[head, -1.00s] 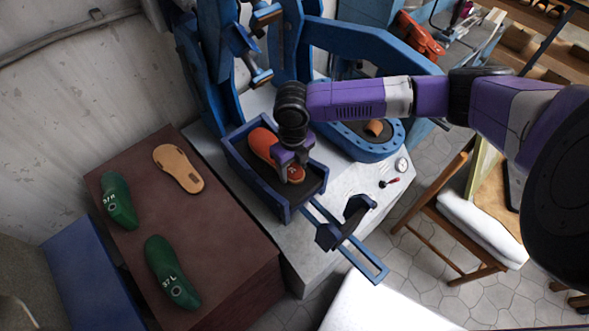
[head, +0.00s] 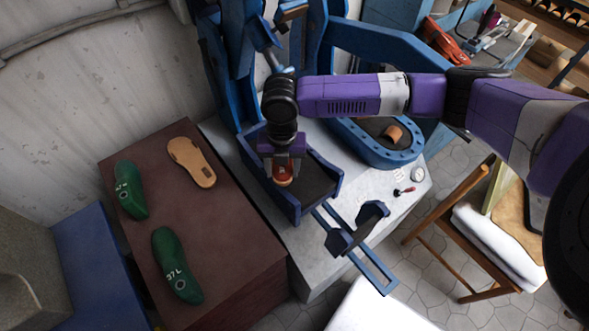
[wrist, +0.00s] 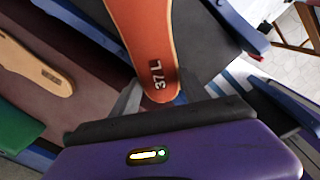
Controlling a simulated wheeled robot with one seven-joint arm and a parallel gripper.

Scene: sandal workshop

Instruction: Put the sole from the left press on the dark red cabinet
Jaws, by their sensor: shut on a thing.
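The dark red cabinet (head: 225,225) stands left of the press. On its top lie a tan sole (head: 191,162) and two green lasts (head: 130,190) (head: 177,266).
The right press (head: 410,152) has a blue oval frame with a small tan piece (head: 393,133) in it. A chair (head: 490,240) stands at right.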

